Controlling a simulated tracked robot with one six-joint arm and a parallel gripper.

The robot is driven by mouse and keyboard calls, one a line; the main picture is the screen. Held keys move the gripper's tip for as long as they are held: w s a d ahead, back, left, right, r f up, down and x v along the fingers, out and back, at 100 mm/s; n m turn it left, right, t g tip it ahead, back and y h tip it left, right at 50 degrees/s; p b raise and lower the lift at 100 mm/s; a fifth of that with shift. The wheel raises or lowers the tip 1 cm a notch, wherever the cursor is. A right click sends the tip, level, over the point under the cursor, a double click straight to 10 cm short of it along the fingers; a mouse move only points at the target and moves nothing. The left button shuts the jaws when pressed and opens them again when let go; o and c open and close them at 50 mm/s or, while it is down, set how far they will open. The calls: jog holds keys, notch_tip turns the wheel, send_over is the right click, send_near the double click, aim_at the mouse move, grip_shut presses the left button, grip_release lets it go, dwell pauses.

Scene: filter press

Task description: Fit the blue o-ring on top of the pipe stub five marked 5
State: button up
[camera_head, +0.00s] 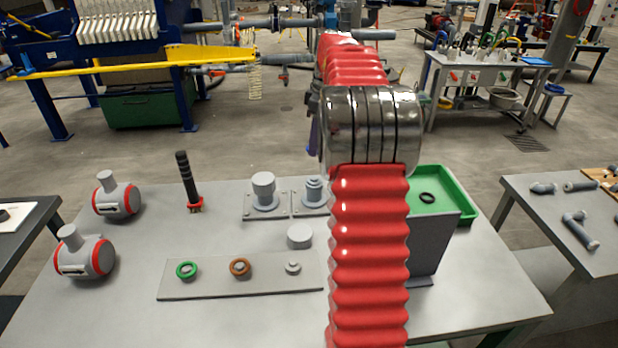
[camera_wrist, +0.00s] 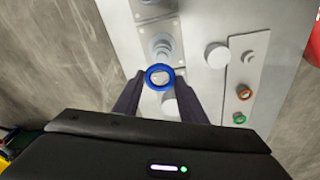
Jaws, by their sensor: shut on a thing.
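In the wrist view my gripper (camera_wrist: 160,80) is shut on the blue o-ring (camera_wrist: 160,68), which sits between the fingertips with its opening facing the camera. A stepped grey pipe stub (camera_wrist: 161,45) on a square plate shows just beyond the ring. The ring looks apart from it, but its height is unclear. The same stub (camera_head: 315,187) is partly hidden by my arm in the head view. A wider capped stub (camera_head: 263,188) stands to its left. I cannot read any number marks. The head view does not show the ring.
A strip (camera_head: 210,289) holds a green ring (camera_head: 187,270), an orange ring (camera_head: 239,267) and a small grey stub (camera_head: 292,268). A loose grey cylinder (camera_head: 300,236) stands behind it. A green tray (camera_head: 462,215), a grey upright panel (camera_head: 435,240) and a black ribbed post (camera_head: 187,178) stand around.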

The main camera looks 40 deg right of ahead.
jog(key=shift+w, duration=0.1)
send_over(314, 177)
jog(key=shift+d+f, duration=0.1)
jog(key=shift+f, duration=3.05)
jog(key=shift+f, duration=1.85)
jog(key=shift+f, duration=0.1)
jog(key=o, duration=1.1)
